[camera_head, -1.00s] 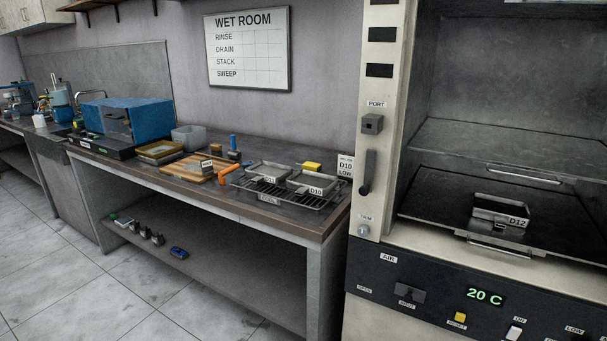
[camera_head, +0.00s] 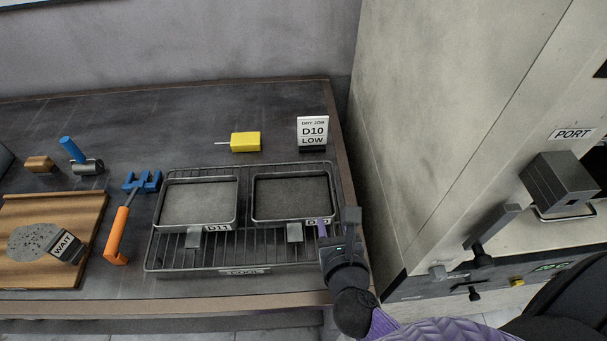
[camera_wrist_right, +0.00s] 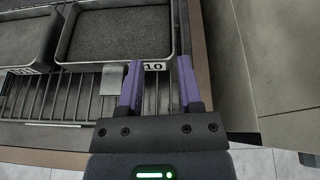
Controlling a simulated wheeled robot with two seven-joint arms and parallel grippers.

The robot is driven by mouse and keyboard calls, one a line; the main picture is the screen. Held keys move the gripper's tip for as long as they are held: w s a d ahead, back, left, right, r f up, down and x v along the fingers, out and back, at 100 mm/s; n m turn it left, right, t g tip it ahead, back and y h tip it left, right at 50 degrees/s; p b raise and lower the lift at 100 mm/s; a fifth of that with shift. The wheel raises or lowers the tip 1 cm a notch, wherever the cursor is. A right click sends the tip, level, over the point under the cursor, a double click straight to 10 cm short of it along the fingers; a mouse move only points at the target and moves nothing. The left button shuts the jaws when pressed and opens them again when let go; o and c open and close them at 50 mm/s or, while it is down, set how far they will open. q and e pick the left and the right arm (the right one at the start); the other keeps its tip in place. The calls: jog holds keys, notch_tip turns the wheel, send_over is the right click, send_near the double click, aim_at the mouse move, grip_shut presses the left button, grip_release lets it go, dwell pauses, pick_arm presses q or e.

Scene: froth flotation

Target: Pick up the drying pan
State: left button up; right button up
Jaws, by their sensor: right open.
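The drying pan D10 (camera_head: 291,197) is a shallow grey metal pan on the wire rack, with a front tab and a label. It also shows in the right wrist view (camera_wrist_right: 117,35). A matching pan D11 (camera_head: 198,203) stands left of it. My right gripper (camera_head: 336,230) is open and empty at D10's front right corner. In the right wrist view its purple fingers (camera_wrist_right: 160,82) are right of the tab; the left finger partly covers the label. Whether it touches the pan I cannot tell. My left gripper is not in view.
The wire rack (camera_head: 211,262) lies near the bench's front edge. A D10 LOW sign (camera_head: 313,132) and a yellow block (camera_head: 245,142) stand behind. An orange-handled tool (camera_head: 117,238) and wooden board (camera_head: 85,212) lie left. The pale oven wall (camera_head: 440,120) rises right of the bench.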

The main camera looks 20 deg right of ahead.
aim_at(333, 201)
jog(key=shift+w+d+f+m+b, duration=0.35)
jog(key=shift+w+d+f+m, duration=0.25)
jog(key=shift+w+d+f, duration=0.4)
jog(key=shift+g, duration=0.3)
jog(key=b+x, duration=0.1)
jog(key=x, duration=0.4)
jog(key=shift+w+d, duration=0.25)
jog(key=shift+w, duration=0.25)
jog(key=shift+c, duration=0.4)
jog(key=c, duration=0.5)
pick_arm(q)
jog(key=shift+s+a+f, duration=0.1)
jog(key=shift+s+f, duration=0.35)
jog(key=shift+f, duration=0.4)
pick_arm(e)
grip_shut()
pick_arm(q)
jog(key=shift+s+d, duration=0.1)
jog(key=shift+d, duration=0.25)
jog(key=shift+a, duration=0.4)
